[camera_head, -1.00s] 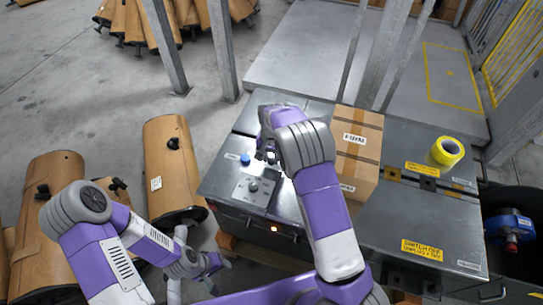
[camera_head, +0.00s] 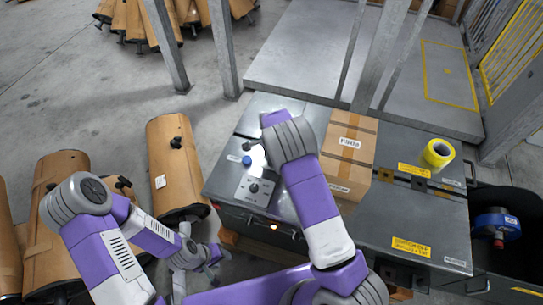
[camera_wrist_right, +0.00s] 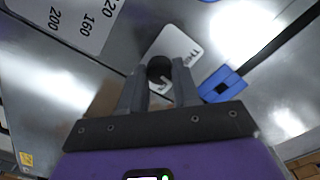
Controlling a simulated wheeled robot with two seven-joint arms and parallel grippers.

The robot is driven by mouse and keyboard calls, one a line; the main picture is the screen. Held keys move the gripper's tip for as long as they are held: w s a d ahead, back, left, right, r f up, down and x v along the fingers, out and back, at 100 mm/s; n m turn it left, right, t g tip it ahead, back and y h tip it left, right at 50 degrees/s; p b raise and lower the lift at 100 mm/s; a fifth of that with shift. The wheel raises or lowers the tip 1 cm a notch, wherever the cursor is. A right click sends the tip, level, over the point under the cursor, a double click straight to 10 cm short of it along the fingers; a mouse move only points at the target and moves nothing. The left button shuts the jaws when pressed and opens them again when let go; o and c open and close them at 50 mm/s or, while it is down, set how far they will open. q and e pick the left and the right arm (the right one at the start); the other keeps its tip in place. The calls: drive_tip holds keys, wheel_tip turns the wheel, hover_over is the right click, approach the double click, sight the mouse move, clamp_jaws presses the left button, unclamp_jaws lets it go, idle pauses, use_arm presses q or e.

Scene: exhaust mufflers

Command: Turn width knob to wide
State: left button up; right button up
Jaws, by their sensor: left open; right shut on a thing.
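The width knob (camera_wrist_right: 159,66) is a small black knob on a white label with partly readable letters that seem to start "THI", in the right wrist view. My right gripper (camera_wrist_right: 162,78) has its two fingers around this knob, shut on it. In the head view the right gripper (camera_head: 252,147) is largely hidden behind its own wrist, above the left part of the metal machine top (camera_head: 225,178), and the knob cannot be made out. My left gripper (camera_head: 208,257) hangs open and empty at the machine's front left, low by the floor.
A black dial (camera_head: 254,188) on a white scale plate and a blue knob (camera_head: 247,161) are close to the right gripper.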

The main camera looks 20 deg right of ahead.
drive_tip(key=m+p, duration=0.1)
drive_tip(key=m, duration=0.2)
drive_tip(key=shift+r+m, duration=0.1)
drive_tip(key=shift+m, duration=0.2)
drive_tip(key=shift+m+p, duration=0.9)
drive_tip(key=shift+m, duration=1.4)
drive_tip(key=o, duration=1.1)
drive_tip(key=shift+c, duration=0.2)
wheel_tip(320, 180, up, 7)
drive_tip(key=shift+r+p, duration=0.2)
drive_tip(key=shift+p, duration=0.6)
drive_tip(key=shift+r, duration=0.1)
